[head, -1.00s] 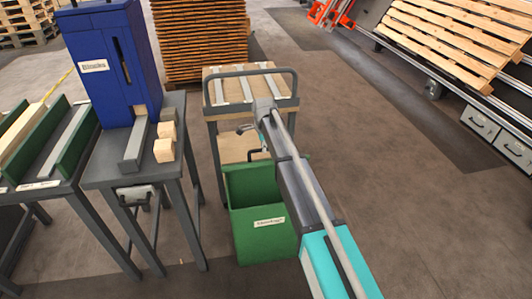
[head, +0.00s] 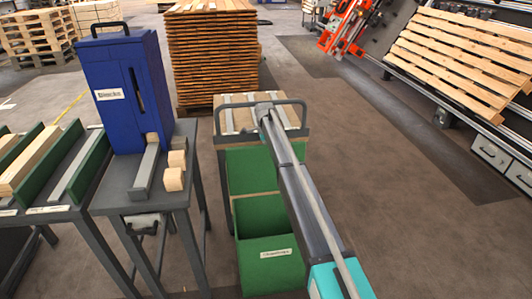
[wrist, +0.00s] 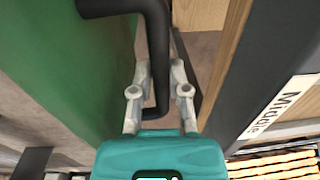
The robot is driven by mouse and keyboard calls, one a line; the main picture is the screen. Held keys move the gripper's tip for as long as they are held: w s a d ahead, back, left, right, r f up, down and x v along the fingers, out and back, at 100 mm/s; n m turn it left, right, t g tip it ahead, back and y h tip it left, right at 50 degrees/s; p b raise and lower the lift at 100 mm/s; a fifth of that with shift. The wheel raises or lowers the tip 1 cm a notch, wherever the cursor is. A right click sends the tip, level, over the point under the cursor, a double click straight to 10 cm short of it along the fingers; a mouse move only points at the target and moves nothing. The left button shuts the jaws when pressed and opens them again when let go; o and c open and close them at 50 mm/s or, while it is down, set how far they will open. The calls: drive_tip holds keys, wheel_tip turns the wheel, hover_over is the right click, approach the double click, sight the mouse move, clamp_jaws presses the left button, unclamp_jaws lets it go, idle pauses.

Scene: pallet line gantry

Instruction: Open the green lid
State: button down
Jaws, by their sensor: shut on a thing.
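The green lid (head: 252,172) stands raised, roughly upright, at the back of the green bin (head: 270,262), whose top is open. In the wrist view the lid (wrist: 65,75) fills the left side, with its black bent handle (wrist: 155,50) in front of me. My gripper (wrist: 160,78) is shut on that handle, one pale finger on each side of it. In the head view my gripper is hidden behind the lid and my arm.
A cart (head: 298,132) with a grey rail stands close behind the lid; its wooden shelf edge and "Middle" label (wrist: 280,108) are close on the right in the wrist view. A blue dispenser (head: 125,100) stands on a table at left. Floor at right is clear.

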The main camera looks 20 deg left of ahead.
drive_tip(key=shift+w+a+f, duration=0.25)
drive_tip(key=shift+w+f, duration=0.05)
drive_tip(key=shift+w, duration=0.4)
drive_tip(key=c, duration=0.6)
unclamp_jaws()
drive_tip(key=shift+a+r, duration=0.1)
drive_tip(key=shift+r, duration=0.05)
